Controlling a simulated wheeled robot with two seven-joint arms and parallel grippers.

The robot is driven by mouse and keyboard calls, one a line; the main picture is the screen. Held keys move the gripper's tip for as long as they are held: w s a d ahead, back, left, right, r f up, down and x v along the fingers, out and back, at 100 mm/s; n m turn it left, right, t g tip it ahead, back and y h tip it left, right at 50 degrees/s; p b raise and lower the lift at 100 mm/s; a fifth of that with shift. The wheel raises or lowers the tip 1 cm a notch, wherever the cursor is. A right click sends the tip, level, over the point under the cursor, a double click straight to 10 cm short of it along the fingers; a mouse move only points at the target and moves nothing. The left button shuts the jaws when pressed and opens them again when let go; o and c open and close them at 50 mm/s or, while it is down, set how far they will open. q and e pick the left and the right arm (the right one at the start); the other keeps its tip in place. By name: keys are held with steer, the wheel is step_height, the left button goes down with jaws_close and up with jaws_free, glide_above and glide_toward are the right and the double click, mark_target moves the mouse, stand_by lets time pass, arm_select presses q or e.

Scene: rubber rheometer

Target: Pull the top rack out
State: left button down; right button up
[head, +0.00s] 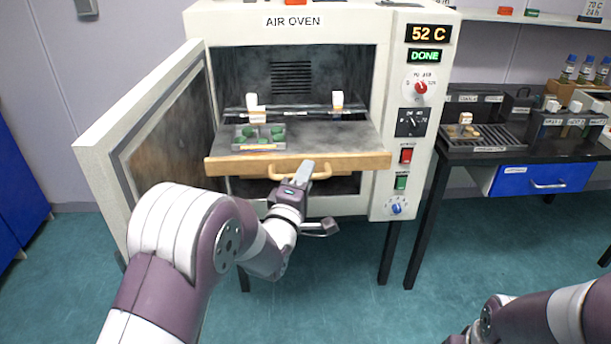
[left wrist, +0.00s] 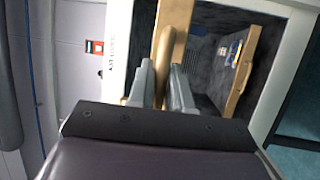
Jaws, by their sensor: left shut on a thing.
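The air oven (head: 289,60) stands with its door (head: 150,130) swung open to the left. The top rack (head: 330,140) is a grey shelf with a tan wooden front edge and a curved handle (head: 322,173). It sticks out past the oven opening. My left gripper (head: 305,172) is shut on the handle. In the left wrist view the two fingers (left wrist: 160,85) lie on either side of the handle (left wrist: 162,60). A tray with green pieces (head: 240,140) sits on the rack's left part. My right gripper is not in view; only part of that arm shows at lower right.
The oven panel reads 52 C and DONE (head: 425,56). A dark bench at right holds a grille (head: 485,140), bottles and a blue drawer (head: 535,180). The floor in front of the oven is clear.

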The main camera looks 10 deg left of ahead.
arm_select(q)
steer(key=c, duration=1.4)
jaws_free()
steer(key=v, duration=1.2)
steer(key=shift+s, duration=0.35)
steer(key=shift+a+f, duration=0.1)
